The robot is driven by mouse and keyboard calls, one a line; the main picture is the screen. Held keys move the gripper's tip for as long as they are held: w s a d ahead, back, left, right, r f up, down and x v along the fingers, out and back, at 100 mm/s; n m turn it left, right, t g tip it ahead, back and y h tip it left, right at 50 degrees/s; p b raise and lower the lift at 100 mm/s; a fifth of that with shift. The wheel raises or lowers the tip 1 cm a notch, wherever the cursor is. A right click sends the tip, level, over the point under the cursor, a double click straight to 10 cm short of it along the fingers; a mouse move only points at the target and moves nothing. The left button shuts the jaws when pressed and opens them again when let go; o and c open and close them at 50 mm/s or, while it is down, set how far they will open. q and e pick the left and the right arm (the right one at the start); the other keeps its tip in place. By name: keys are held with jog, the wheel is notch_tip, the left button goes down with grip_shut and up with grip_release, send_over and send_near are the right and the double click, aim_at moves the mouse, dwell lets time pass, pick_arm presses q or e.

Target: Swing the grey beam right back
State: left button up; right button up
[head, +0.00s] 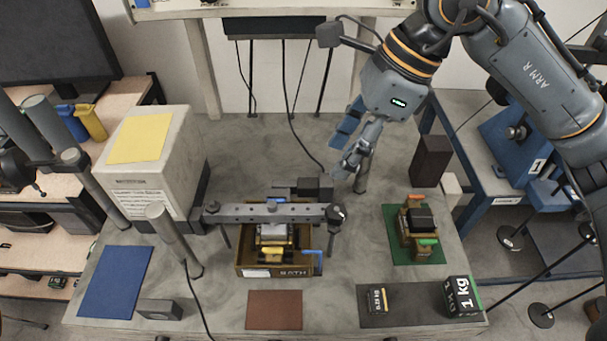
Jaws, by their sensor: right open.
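The grey beam (265,213) is a flat bar with a row of holes. It lies roughly left to right across the middle of the table, above an open brown box (250,270) marked "BATH". A dark knob (336,215) is at its right end, and its left end meets a dark block. My right gripper (347,152) is open and empty, above and behind the beam's right end, apart from it in the picture.
A beige box (183,165) with a yellow sheet stands at the left, near a grey post (174,240). A blue mat (113,282) lies front left.

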jog(key=p, duration=0.2)
send_near(301, 209)
jog(key=shift+s+a+f, duration=0.25)
jog(key=shift+a+f, duration=0.25)
jog(key=shift+f, duration=0.25)
jog(key=p+x, duration=0.1)
jog(key=x, duration=0.2)
jog(key=shift+w+f, duration=0.15)
jog(key=shift+w, duration=0.05)
jog(key=x, duration=0.3)
jog(key=shift+p, duration=0.4)
jog(key=shift+f, duration=0.2)
jog(key=shift+a+f, duration=0.1)
pick_arm(q)
jog(key=s+r, duration=0.1)
jog(key=r, duration=0.1)
jog(key=s+r, duration=0.1)
jog(key=shift+s+r, duration=0.1)
jog(key=shift+r, duration=0.25)
pick_arm(e)
grip_shut()
